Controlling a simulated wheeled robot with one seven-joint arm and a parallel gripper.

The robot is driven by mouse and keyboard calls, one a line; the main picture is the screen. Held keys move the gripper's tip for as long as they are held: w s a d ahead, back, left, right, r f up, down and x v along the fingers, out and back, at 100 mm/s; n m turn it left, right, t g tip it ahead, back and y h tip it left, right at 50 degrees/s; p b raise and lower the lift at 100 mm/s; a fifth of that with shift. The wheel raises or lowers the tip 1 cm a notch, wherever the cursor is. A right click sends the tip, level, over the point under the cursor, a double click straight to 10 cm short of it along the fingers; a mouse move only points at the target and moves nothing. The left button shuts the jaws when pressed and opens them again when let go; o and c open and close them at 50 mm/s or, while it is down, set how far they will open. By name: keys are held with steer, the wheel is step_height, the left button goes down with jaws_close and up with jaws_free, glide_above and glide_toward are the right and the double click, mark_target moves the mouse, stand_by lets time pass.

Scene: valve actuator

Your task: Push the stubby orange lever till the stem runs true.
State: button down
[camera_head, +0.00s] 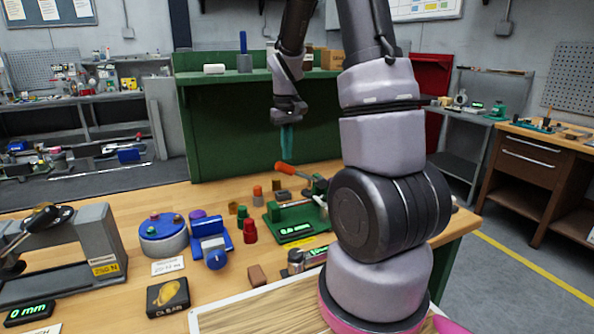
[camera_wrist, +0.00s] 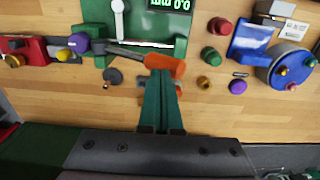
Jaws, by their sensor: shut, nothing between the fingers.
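The stubby orange lever (camera_head: 286,169) sticks out on a dark arm from the green fixture (camera_head: 287,215) on the wooden bench. In the wrist view the lever's orange grip (camera_wrist: 165,65) lies just beyond my fingertips. My gripper (camera_head: 287,152) points down with its teal fingers together and empty, above the lever in the head view. The fingertips (camera_wrist: 160,76) overlap the grip's edge in the wrist view; I cannot tell whether they touch. The fixture has a small digital display (camera_head: 294,229). I cannot make out the stem clearly.
A red knob (camera_head: 250,231), a blue vise-like block (camera_head: 211,240) and a round grey-blue base with buttons (camera_head: 163,236) stand left of the fixture. A brown block (camera_head: 257,275) lies in front. A green panel with a shelf (camera_head: 235,120) rises behind the bench.

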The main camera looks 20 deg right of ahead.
steer(key=shift+r, duration=2.5)
steer(key=shift+s+r, duration=0.1)
steer(key=shift+r, duration=0.1)
steer(key=s+a+r+m+t+y, duration=0.1)
steer(key=s+a+r+m+t, duration=0.1)
steer(key=s+r, duration=0.5)
steer(key=s+a+r+m+t+y, duration=0.1)
steer(key=s+a+r+m+t, duration=0.1)
steer(key=s+a+r+t, duration=0.3)
steer(key=s+r, duration=0.3)
steer(key=s, duration=0.4)
steer(key=shift+s+a+r, duration=0.15)
steer(key=shift+s+a, duration=0.15)
steer(key=shift+a, duration=0.05)
